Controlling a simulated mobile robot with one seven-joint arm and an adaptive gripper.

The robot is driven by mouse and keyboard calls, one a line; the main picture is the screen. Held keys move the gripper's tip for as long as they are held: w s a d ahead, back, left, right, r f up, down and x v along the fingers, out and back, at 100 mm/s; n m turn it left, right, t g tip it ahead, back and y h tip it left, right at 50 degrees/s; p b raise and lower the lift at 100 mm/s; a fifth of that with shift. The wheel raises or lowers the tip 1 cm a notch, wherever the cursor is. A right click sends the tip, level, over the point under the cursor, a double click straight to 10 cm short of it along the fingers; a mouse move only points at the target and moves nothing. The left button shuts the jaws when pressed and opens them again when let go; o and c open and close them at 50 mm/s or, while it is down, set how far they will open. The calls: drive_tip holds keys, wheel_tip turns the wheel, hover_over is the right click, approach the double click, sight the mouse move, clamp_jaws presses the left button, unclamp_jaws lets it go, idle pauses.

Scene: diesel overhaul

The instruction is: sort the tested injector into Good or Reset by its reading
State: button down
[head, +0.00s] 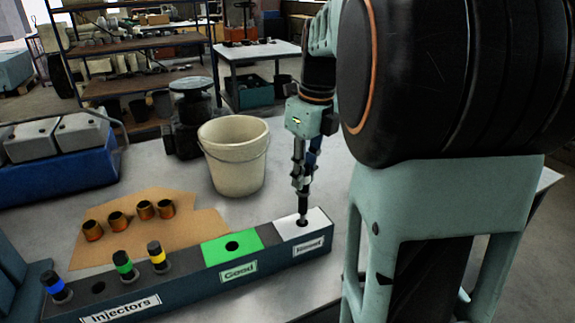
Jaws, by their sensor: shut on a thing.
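The long dark rack (190,284) runs along the front of the table, with an "Injectors" label at its left end. Its green pad (219,253) is labelled "Good" and has an empty dark hole. Its white pad (318,223) has a small label that seems to read "Reset". My gripper (302,184) points down above the white pad, shut on a dark injector (303,208). The injector is upright, its lower end at the white pad's hole; how deep it sits I cannot tell. The fingers hide its upper part. No test reading is visible.
Blue-, green- and yellow-banded injectors (123,265) stand in the rack's left part. Several copper-coloured sleeves (117,222) lie on cardboard (190,225). A cream bucket (234,165) stands behind the rack, left of my gripper. My arm covers the right side.

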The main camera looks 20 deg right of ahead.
sight(303, 196)
drive_tip(key=shift+f+b, duration=0.6)
drive_tip(key=shift+f, duration=0.7)
idle(0.4)
drive_tip(key=shift+f+b, duration=0.6)
drive_tip(key=shift+f, duration=1.35)
drive_tip(key=shift+f+b, duration=0.55)
drive_tip(key=shift+f, duration=0.6)
drive_tip(key=shift+p, duration=0.3)
drive_tip(key=c, duration=1.3)
unclamp_jaws()
